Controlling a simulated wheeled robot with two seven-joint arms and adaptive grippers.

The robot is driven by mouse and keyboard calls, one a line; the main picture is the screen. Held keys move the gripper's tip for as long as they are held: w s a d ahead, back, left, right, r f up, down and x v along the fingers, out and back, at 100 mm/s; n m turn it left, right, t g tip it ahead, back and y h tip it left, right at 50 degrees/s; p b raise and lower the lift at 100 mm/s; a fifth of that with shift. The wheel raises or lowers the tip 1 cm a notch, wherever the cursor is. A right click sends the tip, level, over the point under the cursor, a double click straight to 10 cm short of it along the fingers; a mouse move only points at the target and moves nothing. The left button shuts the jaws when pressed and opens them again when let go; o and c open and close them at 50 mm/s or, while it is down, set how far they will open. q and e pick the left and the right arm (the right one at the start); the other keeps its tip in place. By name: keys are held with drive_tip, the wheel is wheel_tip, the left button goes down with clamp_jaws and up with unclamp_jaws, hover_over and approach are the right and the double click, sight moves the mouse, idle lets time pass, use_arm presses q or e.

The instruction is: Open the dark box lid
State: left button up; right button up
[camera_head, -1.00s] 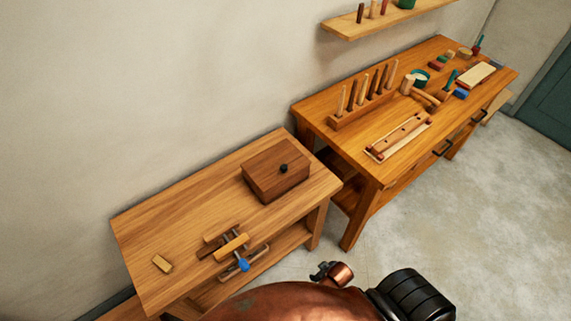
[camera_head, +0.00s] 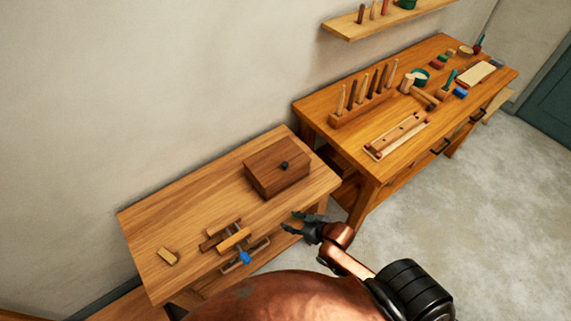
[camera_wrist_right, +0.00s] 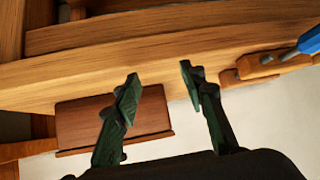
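The dark brown wooden box (camera_head: 277,172) sits on the right part of the low workbench (camera_head: 180,205). Its lid is shut, with a small black knob (camera_head: 285,165) on top. My right gripper (camera_head: 292,222) is just off the bench's front edge, in front of the box and apart from it. Its two fingers are spread and empty. In the right wrist view, the open gripper (camera_wrist_right: 158,88) faces the bench edge (camera_wrist_right: 205,62). The box (camera_wrist_right: 115,118) shows beyond and between or beside the fingers, partly hidden by one. My left gripper is out of view.
A clamp with a blue handle (camera_head: 245,258) sits at the bench's front edge, left of my right gripper. A small wooden block (camera_head: 167,256) lies at the left. A taller workbench (camera_head: 340,145) with tools stands to the right. Bare bench top lies left of the box.

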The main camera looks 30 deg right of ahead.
sight(288, 166)
drive_tip(key=w+t, duration=0.1)
drive_tip(key=w, duration=0.1)
drive_tip(key=w+d+r+t+y, duration=0.1)
drive_tip(key=w, duration=0.1)
drive_tip(key=w+d+r+t+y, duration=0.1)
drive_tip(key=w, duration=0.1)
drive_tip(key=shift+w+d+r+n, duration=0.1)
drive_tip(key=shift+w+d+n, duration=0.05)
drive_tip(key=shift+w+n, duration=0.2)
drive_tip(key=w+d+r+t+y, duration=0.2)
drive_tip(key=w+d+r+t, duration=0.25)
drive_tip(key=d+r, duration=0.4)
drive_tip(key=shift+g, duration=0.25)
drive_tip(key=x, duration=0.5)
drive_tip(key=f+x, duration=0.1)
drive_tip(key=x, duration=0.1)
drive_tip(key=shift+w+d, duration=0.15)
drive_tip(key=shift+w, duration=0.25)
clamp_jaws()
